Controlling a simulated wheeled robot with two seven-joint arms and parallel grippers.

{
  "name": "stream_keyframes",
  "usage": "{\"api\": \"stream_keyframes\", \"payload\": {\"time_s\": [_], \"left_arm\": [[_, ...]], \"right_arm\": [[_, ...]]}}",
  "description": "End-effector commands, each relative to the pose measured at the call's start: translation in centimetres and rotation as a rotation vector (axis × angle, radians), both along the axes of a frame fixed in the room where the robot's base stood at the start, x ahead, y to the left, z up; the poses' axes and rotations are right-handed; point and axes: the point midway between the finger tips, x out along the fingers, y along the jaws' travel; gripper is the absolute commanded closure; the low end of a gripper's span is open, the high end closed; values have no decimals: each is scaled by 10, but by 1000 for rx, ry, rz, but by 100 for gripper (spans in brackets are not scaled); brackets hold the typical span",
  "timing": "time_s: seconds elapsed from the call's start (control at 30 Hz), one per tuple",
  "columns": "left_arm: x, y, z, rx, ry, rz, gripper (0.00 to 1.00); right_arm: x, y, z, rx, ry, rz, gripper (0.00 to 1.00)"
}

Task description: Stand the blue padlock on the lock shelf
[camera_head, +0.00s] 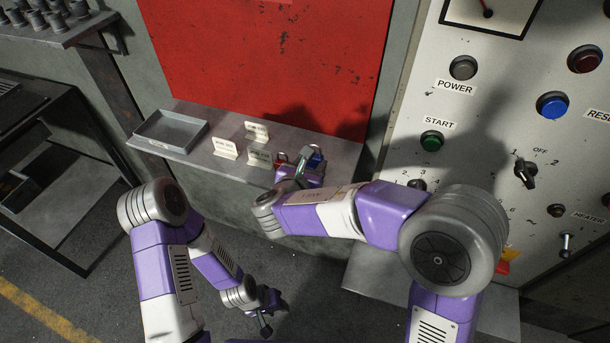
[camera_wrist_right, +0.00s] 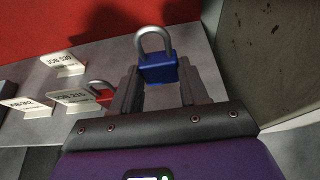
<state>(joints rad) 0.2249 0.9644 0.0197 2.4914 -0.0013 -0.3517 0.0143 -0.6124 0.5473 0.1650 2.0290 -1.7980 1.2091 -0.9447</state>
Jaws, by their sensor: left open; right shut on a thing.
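The blue padlock (camera_wrist_right: 158,69) is upright, shackle up, between the fingers of my right gripper (camera_wrist_right: 158,88). It also shows as a small blue patch in the head view (camera_head: 317,158), mostly hidden by the gripper (camera_head: 303,163), which is shut on it. It is over the right part of the grey lock shelf (camera_head: 185,158); I cannot tell whether it touches the shelf. A red padlock (camera_wrist_right: 103,94) is just left of the gripper and also shows in the head view (camera_head: 281,158). My left gripper (camera_head: 268,318) is open and empty, low above the floor.
Several white job cards stand on the shelf, among them JOB 539 (camera_wrist_right: 62,64) and JOB 215 (camera_wrist_right: 75,97). A grey tray (camera_head: 171,132) is at the shelf's left end. A red panel (camera_head: 270,60) rises behind. The control panel (camera_head: 465,110) is to the right.

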Motion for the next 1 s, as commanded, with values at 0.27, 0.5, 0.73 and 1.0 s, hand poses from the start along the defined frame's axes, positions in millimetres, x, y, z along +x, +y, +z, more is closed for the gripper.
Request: {"api": "stream_keyframes", "payload": {"time_s": [0.27, 0.5, 0.73, 1.0], "left_arm": [[0, 0, -15, 0, -1, 0, 57], [0, 0, -16, 0, -1, 0, 57], [1, 0, -19, 0, -1, 0, 57], [1, 0, -19, 0, -1, 0, 57]], "right_arm": [[0, -1, -43, -2, 3, -1, 89], [0, 0, -51, 1, -1, -2, 89], [0, 0, -54, 1, -1, -2, 89], [0, 0, -55, 1, 0, -1, 31]]}}
